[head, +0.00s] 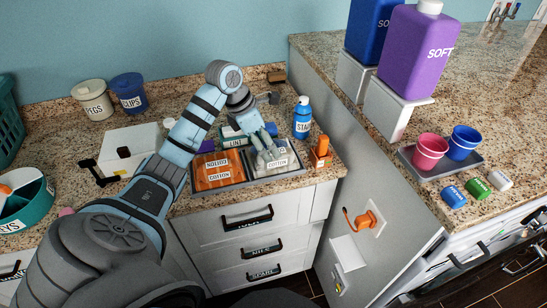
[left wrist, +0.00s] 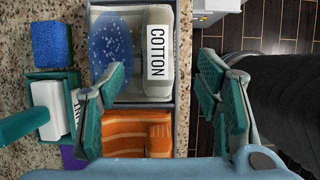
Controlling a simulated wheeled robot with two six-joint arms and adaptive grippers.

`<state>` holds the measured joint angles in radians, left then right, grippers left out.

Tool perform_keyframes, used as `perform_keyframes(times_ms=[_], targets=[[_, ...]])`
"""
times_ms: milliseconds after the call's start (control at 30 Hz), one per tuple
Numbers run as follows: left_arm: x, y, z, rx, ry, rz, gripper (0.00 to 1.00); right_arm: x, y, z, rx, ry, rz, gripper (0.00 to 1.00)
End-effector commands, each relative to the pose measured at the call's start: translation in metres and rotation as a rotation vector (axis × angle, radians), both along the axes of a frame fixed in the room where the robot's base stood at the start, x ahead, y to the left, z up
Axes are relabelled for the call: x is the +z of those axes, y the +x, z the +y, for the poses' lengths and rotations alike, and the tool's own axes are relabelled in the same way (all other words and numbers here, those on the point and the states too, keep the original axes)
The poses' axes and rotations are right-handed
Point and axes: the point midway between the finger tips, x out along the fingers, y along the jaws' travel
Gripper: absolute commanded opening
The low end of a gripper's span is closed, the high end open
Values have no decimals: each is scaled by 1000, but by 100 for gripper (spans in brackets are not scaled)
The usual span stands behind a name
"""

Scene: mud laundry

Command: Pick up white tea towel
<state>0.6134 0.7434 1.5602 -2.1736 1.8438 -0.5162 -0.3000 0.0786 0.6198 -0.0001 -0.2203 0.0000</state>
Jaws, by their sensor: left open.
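The white tea towel (left wrist: 155,78) lies folded in one compartment of a grey tray (left wrist: 172,105), with a COTTON label on top; it looks greyish-white. In the head view the towel (head: 278,163) is partly hidden by my left gripper (head: 267,153). In the left wrist view the open left gripper (left wrist: 164,82) is over the tray, with one finger on each side of the towel's near end. Nothing is held between the fingers. I cannot tell the exact height above the towel. My right gripper is not in view.
A lint roller (left wrist: 50,107) and blue sponge (left wrist: 53,43) are left of the tray. A blue spray bottle (head: 302,120) and orange bottle (head: 321,152) stand right of it.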

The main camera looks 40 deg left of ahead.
Motion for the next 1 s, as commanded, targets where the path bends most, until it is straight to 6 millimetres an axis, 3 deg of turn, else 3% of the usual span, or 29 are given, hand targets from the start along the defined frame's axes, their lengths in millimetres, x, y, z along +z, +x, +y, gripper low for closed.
perform_keyframes(times_ms=[300,500,833,1000], targets=[[-46,19,-11,0,-2,1,58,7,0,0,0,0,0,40],[-49,20,-11,0,-1,-1,58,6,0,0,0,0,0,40],[-49,20,-11,0,-1,-1,7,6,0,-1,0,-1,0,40],[-48,20,-11,0,-1,-1,5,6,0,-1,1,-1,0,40]])
